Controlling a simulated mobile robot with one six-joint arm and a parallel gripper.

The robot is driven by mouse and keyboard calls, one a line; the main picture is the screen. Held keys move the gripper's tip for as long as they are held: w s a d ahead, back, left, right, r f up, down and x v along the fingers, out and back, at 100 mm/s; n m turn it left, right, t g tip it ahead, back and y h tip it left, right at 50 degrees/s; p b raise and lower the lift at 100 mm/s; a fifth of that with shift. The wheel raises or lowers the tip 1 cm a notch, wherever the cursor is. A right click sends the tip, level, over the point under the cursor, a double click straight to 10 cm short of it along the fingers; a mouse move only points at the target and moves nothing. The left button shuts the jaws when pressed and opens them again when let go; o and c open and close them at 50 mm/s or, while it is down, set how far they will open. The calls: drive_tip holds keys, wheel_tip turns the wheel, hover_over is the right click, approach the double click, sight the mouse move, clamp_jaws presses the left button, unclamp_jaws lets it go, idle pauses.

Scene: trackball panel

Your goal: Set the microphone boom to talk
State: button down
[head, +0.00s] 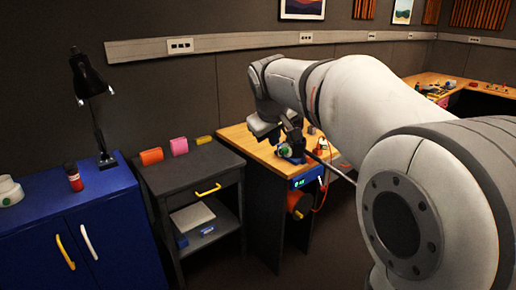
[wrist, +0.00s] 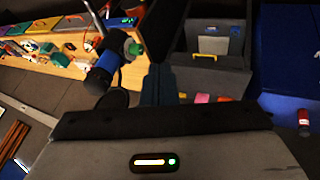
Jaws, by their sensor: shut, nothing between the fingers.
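My gripper (head: 293,138) is over the near end of the wooden desk in the head view. In the wrist view its dark fingers (wrist: 158,82) are together, with nothing seen between them. A blue cylindrical part with a green end (wrist: 100,75) lies just left of the fingers there. It also shows in the head view as a small blue and green thing (head: 285,151) close under my gripper.
The wooden desk (head: 249,143) carries several small things and has a blue unit with a green display (head: 305,181) at its front. A dark side table (head: 185,170) and a blue cabinet (head: 85,220) with a lamp (head: 95,105) stand left.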

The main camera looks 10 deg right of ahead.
drive_tip(key=w+d+f, duration=0.2)
drive_tip(key=w+f, duration=0.1)
drive_tip(key=w, duration=0.3)
drive_tip(key=w+d+f, duration=0.2)
drive_tip(key=w+f, duration=0.2)
drive_tip(key=w, duration=0.2)
drive_tip(key=shift+w+d+f+n+t+p, duration=0.15)
drive_tip(key=shift+d+n+t+p, duration=0.15)
drive_tip(key=shift+d+n+p, duration=0.1)
